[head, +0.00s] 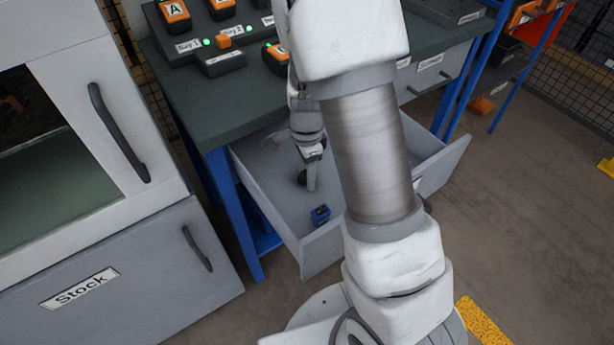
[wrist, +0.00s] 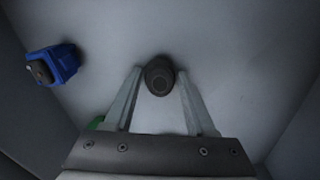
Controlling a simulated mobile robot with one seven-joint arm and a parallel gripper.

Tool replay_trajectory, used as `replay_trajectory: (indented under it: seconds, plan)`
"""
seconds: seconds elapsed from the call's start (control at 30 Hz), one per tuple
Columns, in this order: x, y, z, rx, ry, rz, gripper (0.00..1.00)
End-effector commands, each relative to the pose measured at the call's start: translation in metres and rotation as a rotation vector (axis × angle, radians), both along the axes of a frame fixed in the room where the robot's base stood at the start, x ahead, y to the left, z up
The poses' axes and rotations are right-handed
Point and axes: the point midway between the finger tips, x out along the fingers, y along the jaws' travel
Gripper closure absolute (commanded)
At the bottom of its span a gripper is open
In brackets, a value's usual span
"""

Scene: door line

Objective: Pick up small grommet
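The small grommet (wrist: 159,76), a dark grey round piece with a raised ring, lies on the light grey drawer floor in the wrist view. My gripper (wrist: 160,73) is open, with one finger on each side of the grommet near the fingertips. A narrow gap shows at the right finger; at the left I cannot tell whether it touches. In the head view my gripper (head: 310,184) reaches down into the open drawer (head: 318,256), with a dark round shape (head: 302,178) beside its fingers.
A blue block with a dark face (wrist: 52,65) lies left of my gripper; it also shows in the head view (head: 320,215). A green thing (wrist: 96,122) is mostly hidden behind my gripper. Drawer walls surround the space. The workbench top (head: 215,105) overhangs the back.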

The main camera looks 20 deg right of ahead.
Motion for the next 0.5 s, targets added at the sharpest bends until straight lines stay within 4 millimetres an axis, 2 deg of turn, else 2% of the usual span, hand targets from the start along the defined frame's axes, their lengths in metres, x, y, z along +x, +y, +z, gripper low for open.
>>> replay_trajectory:
  seconds: [0.03,0.2,0.3,0.5]
  plan:
    - [0.0000,0.0000,0.0001,0.000,0.000,0.000,0.55]
    - [0.0000,0.0000,0.0002,0.000,0.000,0.000,0.85]
    - [0.0000,0.0000,0.0002,0.000,0.000,0.000,1.00]
    - [0.0001,0.0000,0.0004,0.000,0.000,0.000,1.00]
